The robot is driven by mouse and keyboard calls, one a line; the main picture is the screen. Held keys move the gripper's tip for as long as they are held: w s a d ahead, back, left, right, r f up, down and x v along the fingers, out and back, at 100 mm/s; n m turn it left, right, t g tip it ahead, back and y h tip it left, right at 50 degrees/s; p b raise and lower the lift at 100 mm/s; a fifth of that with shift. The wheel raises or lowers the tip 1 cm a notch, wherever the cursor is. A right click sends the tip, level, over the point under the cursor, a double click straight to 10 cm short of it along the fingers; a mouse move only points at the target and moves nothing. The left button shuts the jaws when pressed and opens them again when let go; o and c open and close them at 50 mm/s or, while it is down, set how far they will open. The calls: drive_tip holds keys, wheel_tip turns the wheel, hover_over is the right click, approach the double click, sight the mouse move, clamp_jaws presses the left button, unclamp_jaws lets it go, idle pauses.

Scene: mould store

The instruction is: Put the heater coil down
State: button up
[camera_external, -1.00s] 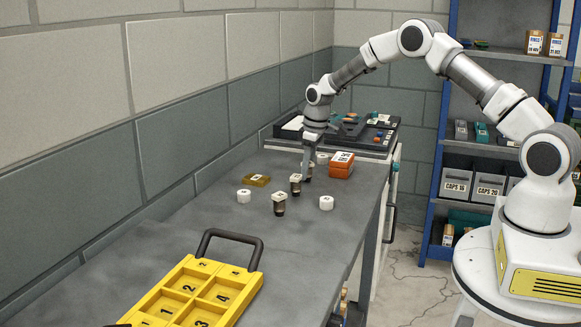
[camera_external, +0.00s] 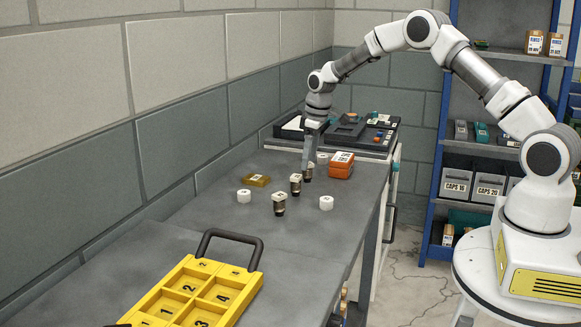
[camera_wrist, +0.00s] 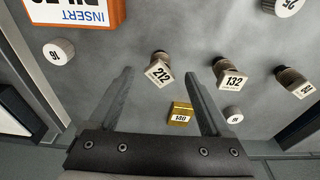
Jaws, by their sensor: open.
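Several dark, ribbed cylinders with square pale numbered heads stand upright on the grey bench; I take these as the heater coils. In the wrist view the coil marked 212 (camera_wrist: 159,72) appears between my finger tips, apart from both. In the external view the farthest coil (camera_external: 308,173) stands on the bench under my gripper (camera_external: 309,157). My gripper (camera_wrist: 158,74) is open and empty, pointing down. The coil marked 132 (camera_wrist: 230,76) stands beside 212, and one more coil (camera_wrist: 293,83) stands farther right.
White round caps (camera_external: 326,203) and a brass block marked 140 (camera_wrist: 181,114) lie around the coils. An orange box (camera_external: 341,165) stands close to the right of my gripper. A yellow compartment tray (camera_external: 200,290) is at the bench's near end.

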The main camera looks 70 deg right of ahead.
wheel_tip(320, 180, up, 8)
drive_tip(key=s, duration=0.1)
drive_tip(key=s+a+r+t, duration=0.1)
drive_tip(key=s+a+r, duration=0.5)
drive_tip(key=a+r, duration=0.2)
drive_tip(key=s+a+r+t, duration=0.1)
drive_tip(key=s+a+r, duration=0.5)
drive_tip(key=a+r, duration=0.25)
drive_tip(key=s+a+t, duration=0.1)
drive_tip(key=s+a, duration=0.4)
drive_tip(key=s, duration=0.6)
drive_tip(key=s+a, duration=0.5)
drive_tip(key=s, duration=0.6)
drive_tip(key=shift+a+t, duration=0.25)
drive_tip(key=shift+t, duration=0.15)
